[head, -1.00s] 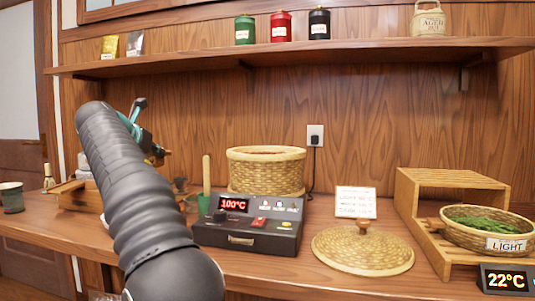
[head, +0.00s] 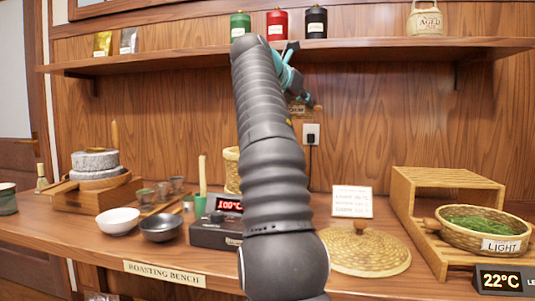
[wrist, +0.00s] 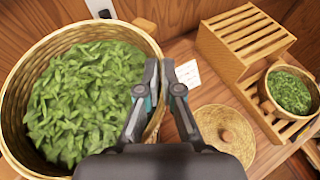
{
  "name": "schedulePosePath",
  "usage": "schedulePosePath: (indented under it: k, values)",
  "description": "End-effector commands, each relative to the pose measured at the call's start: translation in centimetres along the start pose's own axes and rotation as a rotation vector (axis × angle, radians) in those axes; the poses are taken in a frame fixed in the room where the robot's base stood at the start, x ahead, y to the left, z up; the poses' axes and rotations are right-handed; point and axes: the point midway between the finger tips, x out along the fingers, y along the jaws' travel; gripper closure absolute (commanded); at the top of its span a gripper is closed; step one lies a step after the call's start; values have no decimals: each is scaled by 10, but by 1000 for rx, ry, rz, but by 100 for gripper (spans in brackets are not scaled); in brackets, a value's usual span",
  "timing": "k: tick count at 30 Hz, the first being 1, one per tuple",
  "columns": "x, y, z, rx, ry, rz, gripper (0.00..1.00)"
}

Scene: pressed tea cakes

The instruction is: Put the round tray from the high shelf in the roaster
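The round tray (wrist: 85,95) is a woven basket heaped with green leaves, filling the left of the wrist view. My gripper (wrist: 161,68) is closed on its right rim, one finger inside and one outside. In the head view my gripper (head: 308,98) is raised above the bench, below the shelf. Only a small labelled piece of the tray (head: 297,110) shows there; my arm hides the rest. The roaster's woven drum (head: 232,170) stands mostly hidden behind my arm, by its black control box (head: 208,234) reading 100°C. In the wrist view I cannot make out the roaster.
A woven lid (head: 372,254) and a card (head: 352,201) are right of my arm. A slatted stand (head: 445,180) holds a basket labelled LIGHT (head: 470,240). The high shelf (head: 180,60) bears several tins. Bowls (head: 118,221) and a stone mill (head: 95,165) are left.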

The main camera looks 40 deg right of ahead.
Motion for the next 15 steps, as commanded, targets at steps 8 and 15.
schedulePosePath:
  k: [8,15]
  values:
    - [2,-50,13,17,0,-40,100]
    - [1,-17,-12,13,2,-38,100]
